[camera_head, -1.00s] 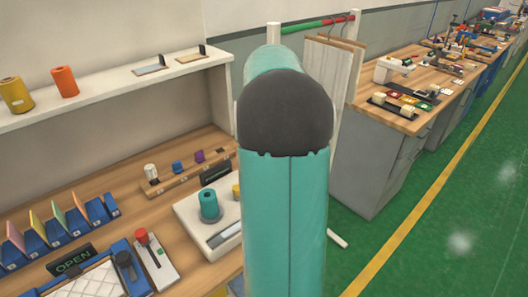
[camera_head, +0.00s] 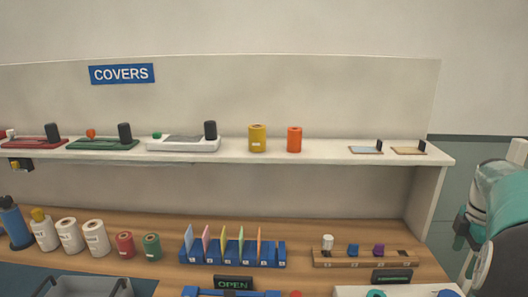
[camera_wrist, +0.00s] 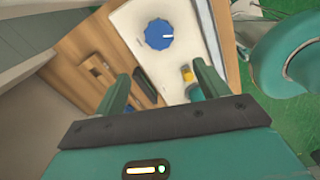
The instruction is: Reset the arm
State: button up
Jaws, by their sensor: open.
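My gripper (camera_wrist: 160,92) shows in the wrist view with its two green fingers spread apart and nothing between them. It is above a white panel (camera_wrist: 135,15) with a blue round dial (camera_wrist: 159,34) and a small yellow piece (camera_wrist: 188,75). In the head view my teal arm (camera_head: 510,225) shows at the right edge, and my gripper is out of that view.
A white shelf (camera_head: 330,152) holds a yellow roll (camera_head: 257,139), an orange roll (camera_head: 294,139) and several trays under a blue COVERS sign (camera_head: 122,74). The wooden bench (camera_head: 330,225) below holds bottles, rolls, a blue divider rack (camera_head: 232,254) and an OPEN sign (camera_head: 234,284).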

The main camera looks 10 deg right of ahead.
jog(key=w+a+r+m+t, duration=0.1)
jog(key=a+r, duration=0.1)
jog(key=a, duration=0.4)
jog(key=w+a+r+m, duration=0.1)
jog(key=a+r+m, duration=0.1)
jog(key=a, duration=0.5)
jog(key=s+a+f+m+t, duration=0.1)
jog(key=s+a+m, duration=0.2)
jog(key=a, duration=0.6)
jog(key=s+a+f+m+t, duration=0.1)
jog(key=s+a+m+t, duration=0.1)
jog(key=a, duration=0.7)
jog(key=s+a+f+m+t, duration=0.1)
jog(key=s+a+m, duration=0.3)
jog(key=a, duration=0.5)
jog(key=shift+s+a+f+m, duration=0.15)
jog(key=shift+s+f+m, duration=0.15)
jog(key=shift+s, duration=0.25)
